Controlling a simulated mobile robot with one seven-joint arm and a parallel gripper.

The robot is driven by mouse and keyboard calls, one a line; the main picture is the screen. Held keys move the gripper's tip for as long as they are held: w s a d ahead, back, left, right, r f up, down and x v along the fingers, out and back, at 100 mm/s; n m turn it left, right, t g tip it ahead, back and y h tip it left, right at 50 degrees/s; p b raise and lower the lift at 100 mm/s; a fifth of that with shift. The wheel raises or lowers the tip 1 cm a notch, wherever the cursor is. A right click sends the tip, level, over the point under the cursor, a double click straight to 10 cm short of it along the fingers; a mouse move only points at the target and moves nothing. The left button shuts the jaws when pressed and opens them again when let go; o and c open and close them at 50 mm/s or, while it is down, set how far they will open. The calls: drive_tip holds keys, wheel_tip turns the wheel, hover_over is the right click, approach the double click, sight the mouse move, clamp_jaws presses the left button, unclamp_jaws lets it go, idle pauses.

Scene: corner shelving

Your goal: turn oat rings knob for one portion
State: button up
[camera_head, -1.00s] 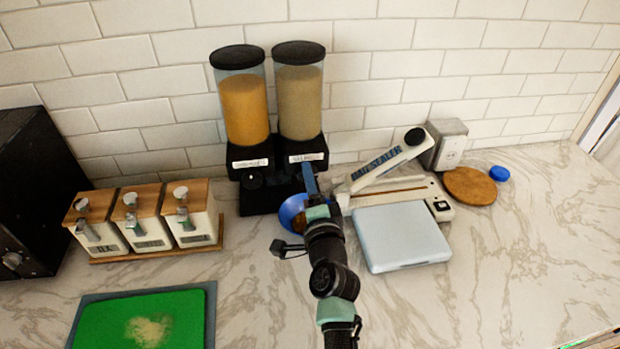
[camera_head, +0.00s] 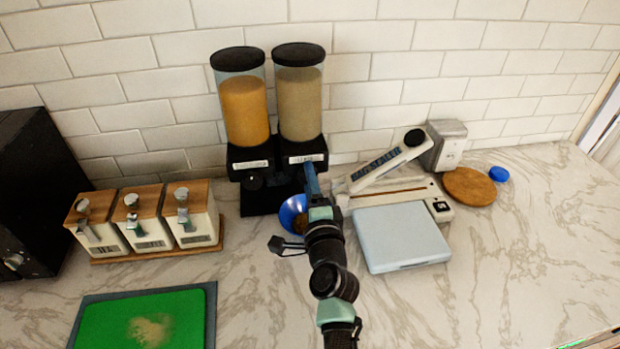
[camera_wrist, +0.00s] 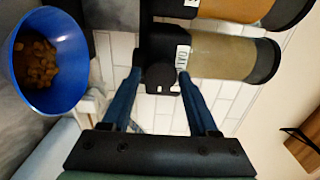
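The dispenser holding beige oat rings (camera_head: 299,105) is the right one of a pair. Its label (camera_wrist: 182,57) reads "OAT" in the wrist view. Its black knob (camera_wrist: 160,76) sits below the label, between my two blue fingertips. My gripper (camera_wrist: 160,74) is open around the knob, with a small gap seeming to show at each side; contact cannot be made out. In the head view my gripper (camera_head: 311,180) is at the dispenser's front and hides the knob. A blue bowl (camera_head: 290,212) stands beneath, with brown pieces in it (camera_wrist: 36,62).
The orange-filled dispenser (camera_head: 246,108) is just left. A bag sealer (camera_head: 385,165) and pale blue scale (camera_head: 402,238) stand close right of my arm. Three wood-lidded canisters (camera_head: 147,226) and a green board (camera_head: 140,322) are left.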

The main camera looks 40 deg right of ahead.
drive_tip(key=shift+o, duration=1.3)
drive_tip(key=p+v, duration=0.4)
drive_tip(key=v, duration=0.9)
drive_tip(key=shift+d, duration=0.1)
